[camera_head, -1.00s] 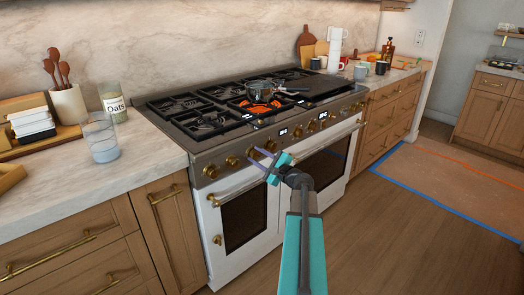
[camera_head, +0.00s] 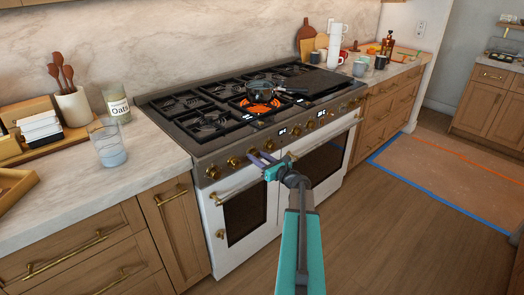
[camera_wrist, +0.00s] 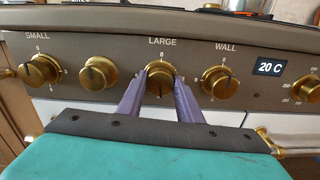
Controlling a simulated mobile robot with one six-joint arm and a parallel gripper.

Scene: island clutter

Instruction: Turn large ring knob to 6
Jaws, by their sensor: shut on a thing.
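The large ring knob (camera_wrist: 160,83) is a round brass knob under the word LARGE on the grey-brown stove panel, near the middle of the wrist view. A 0 shows just above it. My gripper (camera_wrist: 160,84) has its two purple fingers on either side of this knob, shut on it. In the head view my gripper (camera_head: 262,158) reaches the front panel of the stove (camera_head: 182,128). The knob's pointer and part of its scale are hard to make out between the fingers.
The SMALL knob (camera_wrist: 40,70), an unlabelled knob (camera_wrist: 98,73) and the WALL knob (camera_wrist: 219,82) flank it closely. A display (camera_wrist: 270,67) reads 20 C. Oven handles lie below the panel.

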